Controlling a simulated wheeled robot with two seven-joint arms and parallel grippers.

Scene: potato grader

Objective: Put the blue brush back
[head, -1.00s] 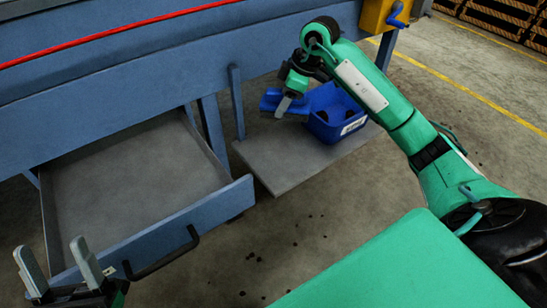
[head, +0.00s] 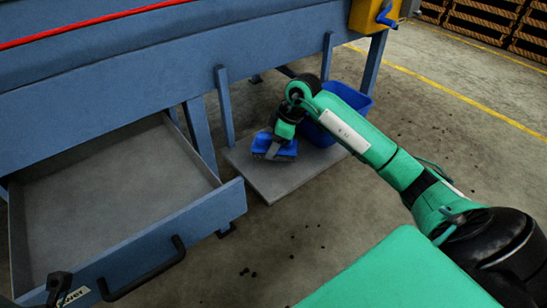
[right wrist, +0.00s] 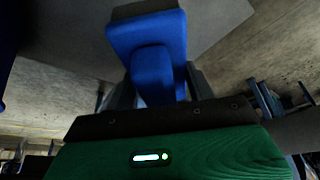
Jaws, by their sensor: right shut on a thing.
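The blue brush (head: 284,150) is held in my right gripper (head: 276,146), low over the grey plate (head: 285,181) under the machine. I cannot tell whether the brush touches the plate. In the right wrist view the brush (right wrist: 150,40) shows as a blue block with a rounded blue part between the fingers. My right gripper is shut on it, just left of the blue bin (head: 350,96), which my arm partly covers. A dark part of my left gripper (head: 58,285) shows at the lower left; its fingers cannot be made out.
The blue machine (head: 120,75) has an open, empty grey drawer (head: 110,195) with a black handle (head: 145,272) at left. A blue post (head: 224,105) stands left of the brush. The floor in front of the plate is clear apart from small dark crumbs.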

